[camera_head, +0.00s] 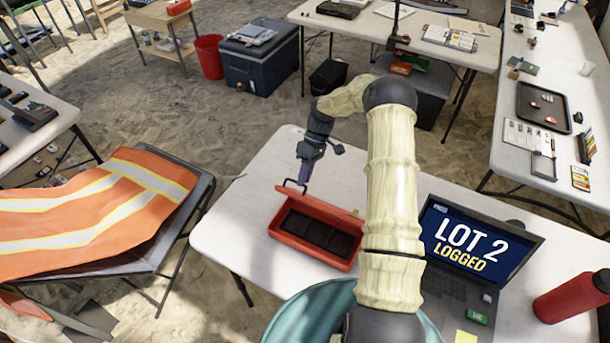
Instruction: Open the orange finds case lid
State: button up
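The orange finds case (283,238) lies on the white table in front of me. Its dark inside, with dark sections, is in plain view. Its lid (325,203) stands raised along the far edge, partly behind my arm at the right. My gripper (293,184) is at the far left end of the case, close to the lid's left end. Its dark fingertips are small here, and I cannot tell whether they touch the lid or are open or shut.
A laptop (462,243) reading "LOT 2 LOGGED" and a red bottle (572,298) stand to the right. An orange striped vest (95,208) drapes over a chair at the left. The table (265,174) is clear left of the case.

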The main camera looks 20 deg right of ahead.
jog(key=b+v, duration=0.3)
jog(key=v, duration=1.4)
jog(key=shift+w+d+r, duration=0.1)
jog(key=shift+w+r, duration=0.05)
